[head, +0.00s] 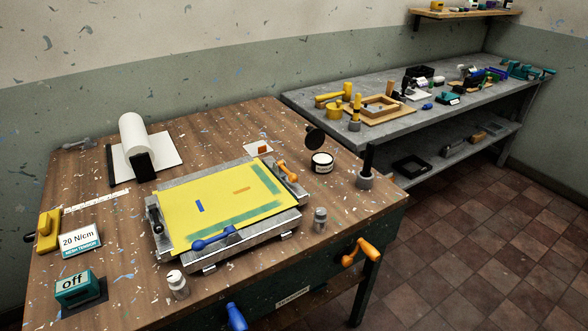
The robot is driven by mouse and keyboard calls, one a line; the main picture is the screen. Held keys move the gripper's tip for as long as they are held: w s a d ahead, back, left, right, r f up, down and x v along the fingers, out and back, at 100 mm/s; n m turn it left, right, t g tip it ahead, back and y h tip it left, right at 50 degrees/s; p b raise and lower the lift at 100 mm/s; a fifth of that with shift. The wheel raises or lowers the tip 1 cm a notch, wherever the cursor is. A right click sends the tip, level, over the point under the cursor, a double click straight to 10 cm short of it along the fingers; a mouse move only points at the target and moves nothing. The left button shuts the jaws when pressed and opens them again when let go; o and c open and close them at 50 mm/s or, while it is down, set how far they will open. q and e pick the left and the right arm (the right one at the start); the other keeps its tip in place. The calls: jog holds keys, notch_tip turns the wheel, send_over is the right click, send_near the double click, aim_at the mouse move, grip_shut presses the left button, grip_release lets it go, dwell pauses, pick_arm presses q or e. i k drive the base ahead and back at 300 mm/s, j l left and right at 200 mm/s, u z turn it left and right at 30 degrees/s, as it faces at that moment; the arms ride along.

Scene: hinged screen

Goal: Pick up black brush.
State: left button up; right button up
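A black upright rod, which looks like the handle of the black brush (369,160), stands at the right edge of the wooden table (230,135). Its lower end meets a small grey round holder (364,183); its bristles cannot be seen. Neither of my grippers is in view.
A hinged screen with a yellow sheet (220,181) lies mid-table. Left of the brush are a dark round disc (315,137) and a labelled jar (322,163). A small grey bottle (320,220) stands nearer. A grey bench (420,122) with tools is behind.

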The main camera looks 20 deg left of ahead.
aim_at(370, 146)
jog(key=i+l+u, duration=0.3)
jog(key=i+l, duration=0.2)
jog(key=l, duration=0.25)
jog(key=i+l+u, duration=0.15)
jog(key=l, duration=0.3)
jog(key=i, duration=0.1)
